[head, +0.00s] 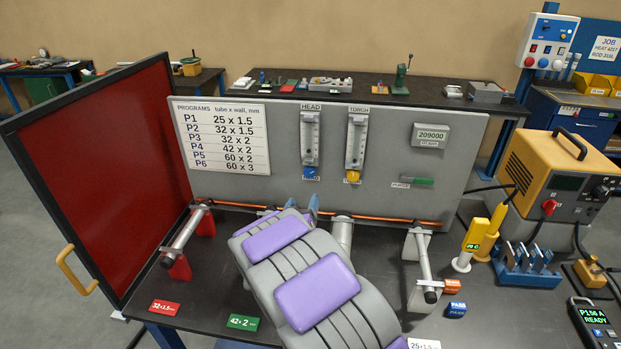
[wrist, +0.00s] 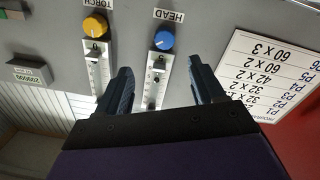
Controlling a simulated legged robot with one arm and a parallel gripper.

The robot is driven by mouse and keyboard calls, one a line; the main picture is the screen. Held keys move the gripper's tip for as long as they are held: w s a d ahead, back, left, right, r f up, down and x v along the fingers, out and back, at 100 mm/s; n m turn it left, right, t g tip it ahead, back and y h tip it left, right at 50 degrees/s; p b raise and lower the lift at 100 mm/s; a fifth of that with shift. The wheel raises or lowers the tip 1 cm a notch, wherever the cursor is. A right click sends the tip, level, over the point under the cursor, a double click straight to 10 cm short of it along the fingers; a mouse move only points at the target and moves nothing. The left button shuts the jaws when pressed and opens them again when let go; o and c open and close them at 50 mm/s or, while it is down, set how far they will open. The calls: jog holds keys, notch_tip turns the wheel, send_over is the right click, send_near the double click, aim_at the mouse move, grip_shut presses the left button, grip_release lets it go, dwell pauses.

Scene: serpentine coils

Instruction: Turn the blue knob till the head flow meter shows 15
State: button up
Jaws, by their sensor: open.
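The blue knob (head: 310,173) sits at the foot of the HEAD flow meter (head: 309,135), a clear upright tube on the grey panel. In the wrist view, which is upside down, the blue knob (wrist: 164,40) and the HEAD meter (wrist: 156,78) show near the middle. The meter's reading is too small to tell. My gripper (wrist: 160,66) is open and empty, its dark blue fingers on either side of the meter in that picture. The knob shows between and beyond the fingertips, untouched. In the head view my gripper (head: 302,207) is below the knob, partly hidden by my arm.
The TORCH meter (head: 356,138) with its yellow knob (wrist: 95,27) stands close beside the HEAD meter. A copper tube (head: 380,220) runs along the panel's foot. A red screen (head: 100,165) stands at left, and a yellow power unit (head: 548,170) at right.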

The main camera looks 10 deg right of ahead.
jog(key=b, duration=0.1)
send_near(309, 176)
jog(key=w, duration=0.2)
jog(key=x, duration=0.3)
jog(key=d+b+x, duration=0.1)
jog(key=x, duration=0.3)
jog(key=shift+s+d, duration=0.15)
jog(key=shift+s, duration=0.05)
jog(key=shift+w, duration=0.2)
jog(key=shift+w+a+r, duration=0.1)
jog(key=shift+a, duration=0.1)
jog(key=shift+c, duration=0.4)
jog(key=shift+d, duration=0.15)
jog(key=c, duration=1)
